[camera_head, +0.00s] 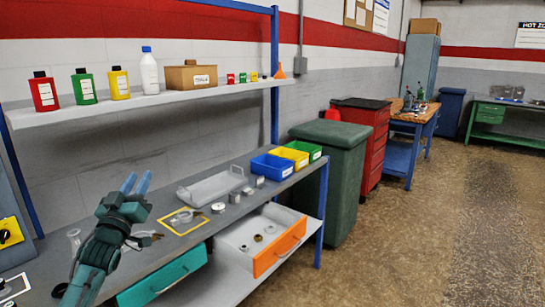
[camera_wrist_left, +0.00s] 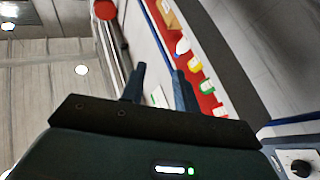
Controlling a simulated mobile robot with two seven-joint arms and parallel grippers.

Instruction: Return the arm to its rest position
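My left gripper (camera_head: 136,182) is raised above the left end of the grey workbench (camera_head: 60,258), with its blue fingers pointing up. The fingers stand apart with nothing held between them, and the left wrist view shows the same gap between the fingertips (camera_wrist_left: 158,76). The arm comes in from the lower left and hides part of the bench. My right gripper is in neither view.
A shelf (camera_head: 150,100) with bottles and a box (camera_head: 191,76) runs behind and above the gripper. An open orange-fronted drawer (camera_head: 280,246) and a teal-fronted drawer (camera_head: 163,280) stick out below the bench. A green bin (camera_head: 335,170) stands right; the floor there is clear.

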